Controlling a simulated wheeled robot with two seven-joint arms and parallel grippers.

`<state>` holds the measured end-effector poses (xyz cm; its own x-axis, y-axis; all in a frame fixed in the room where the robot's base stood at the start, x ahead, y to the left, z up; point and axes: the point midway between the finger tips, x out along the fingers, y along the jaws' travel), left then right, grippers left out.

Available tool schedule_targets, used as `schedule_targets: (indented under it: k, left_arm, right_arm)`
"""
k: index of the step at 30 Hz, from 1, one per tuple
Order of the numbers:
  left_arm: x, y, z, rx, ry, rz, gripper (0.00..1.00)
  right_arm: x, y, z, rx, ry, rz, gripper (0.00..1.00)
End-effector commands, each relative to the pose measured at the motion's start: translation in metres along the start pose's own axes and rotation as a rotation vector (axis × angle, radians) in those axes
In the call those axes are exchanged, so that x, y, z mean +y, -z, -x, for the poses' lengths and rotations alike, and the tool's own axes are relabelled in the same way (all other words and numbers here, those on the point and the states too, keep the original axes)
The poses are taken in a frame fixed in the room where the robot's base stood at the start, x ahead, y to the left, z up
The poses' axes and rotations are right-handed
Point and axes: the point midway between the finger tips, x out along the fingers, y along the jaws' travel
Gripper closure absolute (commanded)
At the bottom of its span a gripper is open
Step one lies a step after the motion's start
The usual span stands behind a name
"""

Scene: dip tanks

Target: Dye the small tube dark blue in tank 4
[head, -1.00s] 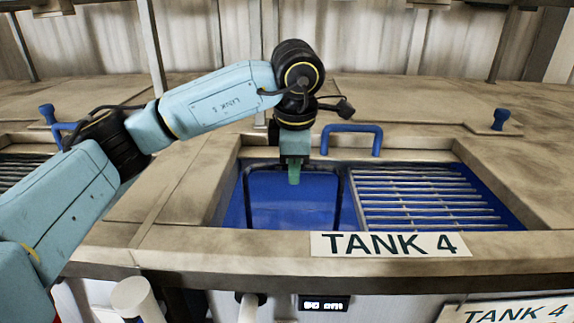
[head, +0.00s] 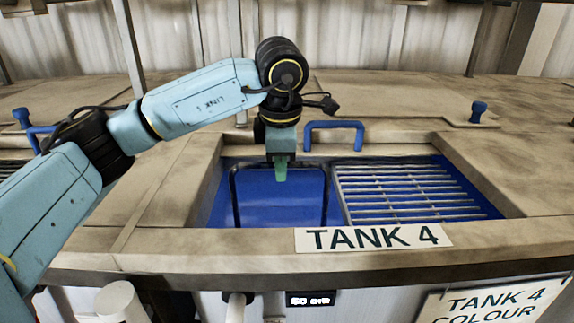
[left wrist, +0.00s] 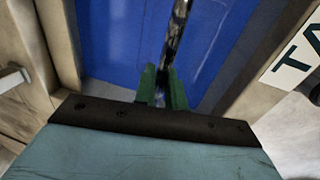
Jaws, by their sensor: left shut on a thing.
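Tank 4 (head: 185,243) is an open, wood-rimmed tank with blue inside and a "TANK 4" label (head: 373,237) on its front rim. My left gripper (head: 280,174) points down over the left part of the opening, with its green fingers shut. My right gripper is not in view.
A metal slatted rack (head: 405,190) covers the right part of the opening. A dark bar frame (head: 236,200) lines the left part. A blue handle (head: 335,125) stands behind the opening. A small display (head: 310,299) and a tank 4 colour sign (head: 495,303) are in front below.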

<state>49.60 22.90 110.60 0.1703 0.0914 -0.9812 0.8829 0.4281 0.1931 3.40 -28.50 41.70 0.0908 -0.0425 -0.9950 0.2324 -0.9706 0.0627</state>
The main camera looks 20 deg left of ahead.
Motion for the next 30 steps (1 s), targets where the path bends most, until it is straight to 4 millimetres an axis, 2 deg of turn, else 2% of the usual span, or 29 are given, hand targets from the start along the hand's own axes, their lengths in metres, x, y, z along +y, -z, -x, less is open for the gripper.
schedule_targets:
  k: [9,14,30]
  left_arm:
    - [0.001,0.026,0.001,-0.002,-0.002,0.0,1.0]
    - [0.001,0.031,0.001,-0.002,-0.002,-0.001,1.0]
    - [0.0,0.007,0.002,-0.003,-0.002,0.0,1.0]
  right_arm:
    - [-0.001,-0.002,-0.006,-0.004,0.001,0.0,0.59]
    - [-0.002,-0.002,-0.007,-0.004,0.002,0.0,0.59]
    - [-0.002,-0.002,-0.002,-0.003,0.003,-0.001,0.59]
